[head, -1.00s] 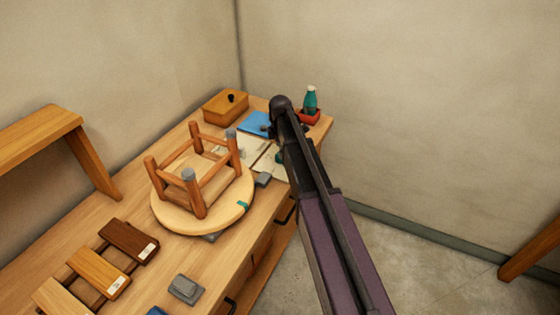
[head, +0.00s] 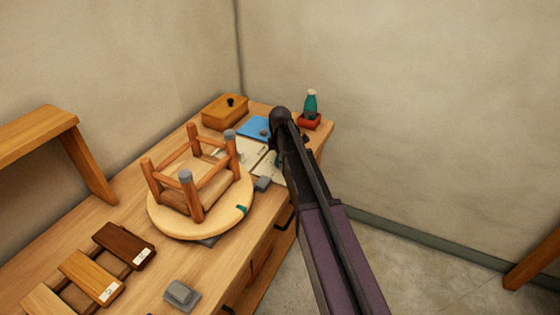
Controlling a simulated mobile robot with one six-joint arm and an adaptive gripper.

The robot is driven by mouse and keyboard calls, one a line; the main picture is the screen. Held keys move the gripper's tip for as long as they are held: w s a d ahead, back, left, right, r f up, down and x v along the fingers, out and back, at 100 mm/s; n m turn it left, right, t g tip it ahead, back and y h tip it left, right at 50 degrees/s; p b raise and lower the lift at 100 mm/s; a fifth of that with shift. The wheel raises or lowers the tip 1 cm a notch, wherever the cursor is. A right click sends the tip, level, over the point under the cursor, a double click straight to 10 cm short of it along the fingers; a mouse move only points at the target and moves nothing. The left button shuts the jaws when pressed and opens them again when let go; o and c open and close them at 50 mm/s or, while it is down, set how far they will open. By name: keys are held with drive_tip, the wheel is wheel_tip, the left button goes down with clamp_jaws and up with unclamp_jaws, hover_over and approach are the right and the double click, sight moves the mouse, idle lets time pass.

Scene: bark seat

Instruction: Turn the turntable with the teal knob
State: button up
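The turntable (head: 160,222) is a round pale wooden disc on the bench, left of my arm. A small teal piece (head: 241,209) sits on its right front rim; it is too small to tell its exact shape. An upside-down wooden stool (head: 196,205) stands on the disc with its grey-tipped legs up. Another bit of teal (head: 277,158) shows at the left edge of my arm, mostly covered. My arm reaches up from the bottom right over the bench's right side. My gripper cannot be made out; the arm hides that area.
A grey block (head: 262,184) lies just right of the turntable. Open paper, a blue folder (head: 253,127), a wooden box (head: 225,111) and a teal bottle (head: 311,103) in a red holder (head: 309,122) are behind. Wood samples (head: 124,246) and a grey block (head: 182,295) lie in front.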

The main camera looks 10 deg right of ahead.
drive_tip(key=c, duration=0.8)
